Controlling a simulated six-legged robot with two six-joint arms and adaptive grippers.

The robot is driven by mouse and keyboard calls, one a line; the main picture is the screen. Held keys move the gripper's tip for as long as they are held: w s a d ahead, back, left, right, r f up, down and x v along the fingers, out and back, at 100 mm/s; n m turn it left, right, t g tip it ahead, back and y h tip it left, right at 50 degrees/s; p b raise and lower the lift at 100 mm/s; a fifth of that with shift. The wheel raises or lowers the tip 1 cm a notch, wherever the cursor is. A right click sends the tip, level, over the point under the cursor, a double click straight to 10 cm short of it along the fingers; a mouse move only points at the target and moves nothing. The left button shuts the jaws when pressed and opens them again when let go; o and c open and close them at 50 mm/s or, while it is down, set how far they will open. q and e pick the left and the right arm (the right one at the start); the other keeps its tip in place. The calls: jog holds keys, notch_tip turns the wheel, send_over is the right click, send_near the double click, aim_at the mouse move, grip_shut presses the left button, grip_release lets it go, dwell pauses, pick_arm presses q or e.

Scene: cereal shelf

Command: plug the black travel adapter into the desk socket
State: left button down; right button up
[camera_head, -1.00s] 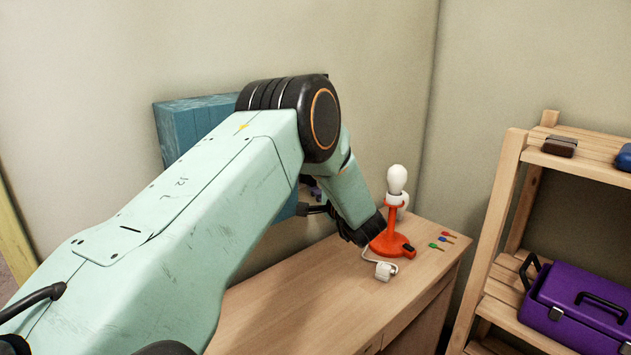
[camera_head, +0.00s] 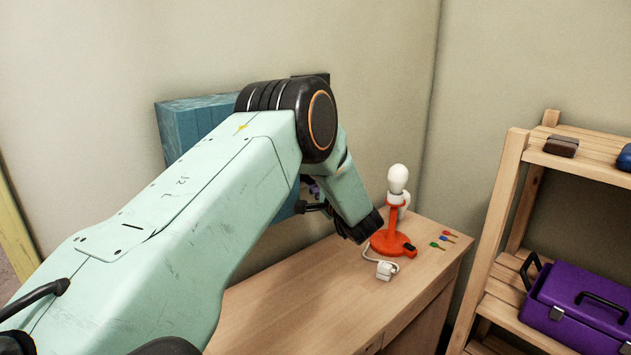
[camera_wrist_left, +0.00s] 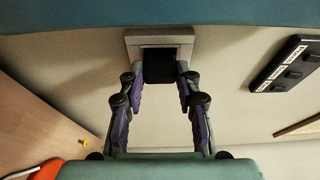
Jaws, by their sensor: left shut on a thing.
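In the left wrist view the black travel adapter (camera_wrist_left: 159,68) is between the fingertips of my left gripper (camera_wrist_left: 160,82), which is shut on it. The adapter is at the front of a grey socket box (camera_wrist_left: 137,44) on the pale wall, overlapping its lower part in the picture. I cannot tell whether it touches the socket or is inserted. In the head view my left arm hides the adapter and the socket; only a small part of the gripper shows behind the arm. My right gripper is in neither view.
An orange lamp (camera_head: 386,241) with a white bulb (camera_head: 397,178) and a white plug (camera_head: 385,270) stand on the wooden desk (camera_head: 300,290). A blue box (camera_head: 180,130) is on the wall. A black strip (camera_wrist_left: 285,66) shows at right. A wooden shelf (camera_head: 497,205) holds a purple toolbox (camera_head: 575,305).

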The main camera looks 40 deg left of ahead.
pick_arm(q)
jog(key=shift+a, duration=0.35)
jog(key=c, duration=0.9)
grip_release()
jog(key=shift+a, duration=0.1)
jog(key=shift+o, duration=0.2)
jog(key=v, duration=1.2)
jog(key=shift+f, duration=0.1)
